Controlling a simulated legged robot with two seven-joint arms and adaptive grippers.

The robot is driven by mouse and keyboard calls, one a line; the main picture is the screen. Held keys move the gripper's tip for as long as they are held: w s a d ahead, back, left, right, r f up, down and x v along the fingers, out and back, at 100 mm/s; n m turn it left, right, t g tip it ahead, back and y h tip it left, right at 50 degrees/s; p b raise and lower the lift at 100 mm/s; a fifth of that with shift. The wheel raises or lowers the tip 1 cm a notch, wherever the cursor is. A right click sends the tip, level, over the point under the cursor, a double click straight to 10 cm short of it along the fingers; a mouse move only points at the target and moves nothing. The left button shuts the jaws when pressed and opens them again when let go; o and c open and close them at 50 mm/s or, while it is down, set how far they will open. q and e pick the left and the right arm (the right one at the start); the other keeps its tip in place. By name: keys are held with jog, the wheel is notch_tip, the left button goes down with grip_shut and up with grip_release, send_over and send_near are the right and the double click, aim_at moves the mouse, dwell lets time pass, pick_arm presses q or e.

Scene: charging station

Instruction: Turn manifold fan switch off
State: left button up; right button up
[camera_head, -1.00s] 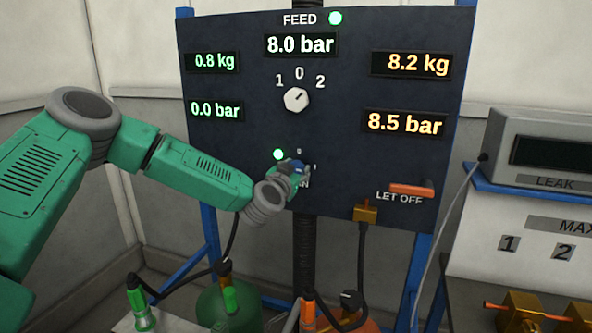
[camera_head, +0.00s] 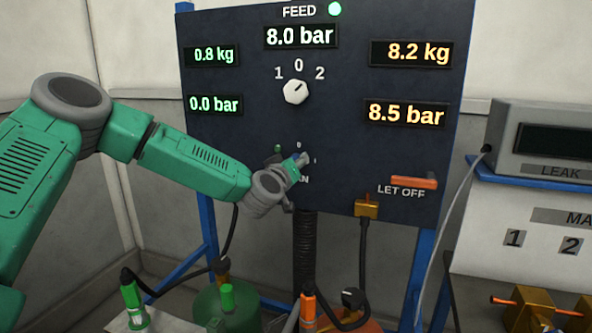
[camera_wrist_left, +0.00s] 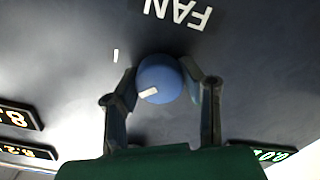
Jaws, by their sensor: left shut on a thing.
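The fan switch is a round blue knob (camera_wrist_left: 160,75) with a white mark, below the upside-down FAN label (camera_wrist_left: 178,12) in the left wrist view. My left gripper (camera_wrist_left: 161,82) has one finger on each side of the knob and is shut on it. In the head view, my left gripper (camera_head: 296,166) is at the lower middle of the dark panel (camera_head: 345,150) and mostly hides the knob. The small fan lamp (camera_head: 278,149) beside it is dim. My right gripper is not in view.
A white selector knob (camera_head: 296,92) sits higher on the panel, below a lit feed lamp (camera_head: 335,9). An orange let-off handle (camera_head: 414,182) is at the lower right. Hoses and tanks stand below; a leak meter (camera_head: 545,140) is at the right.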

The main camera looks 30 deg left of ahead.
pick_arm(q)
jog(key=n+b, duration=0.2)
jog(key=f+n+b, duration=0.1)
jog(key=n, duration=0.2)
jog(key=shift+s+f+b, duration=0.1)
jog(key=shift+f+b, duration=0.05)
jog(key=shift+b, duration=0.25)
jog(key=shift+n+b, duration=1.3)
jog(key=shift+n, duration=0.8)
jog(key=o, duration=1.2)
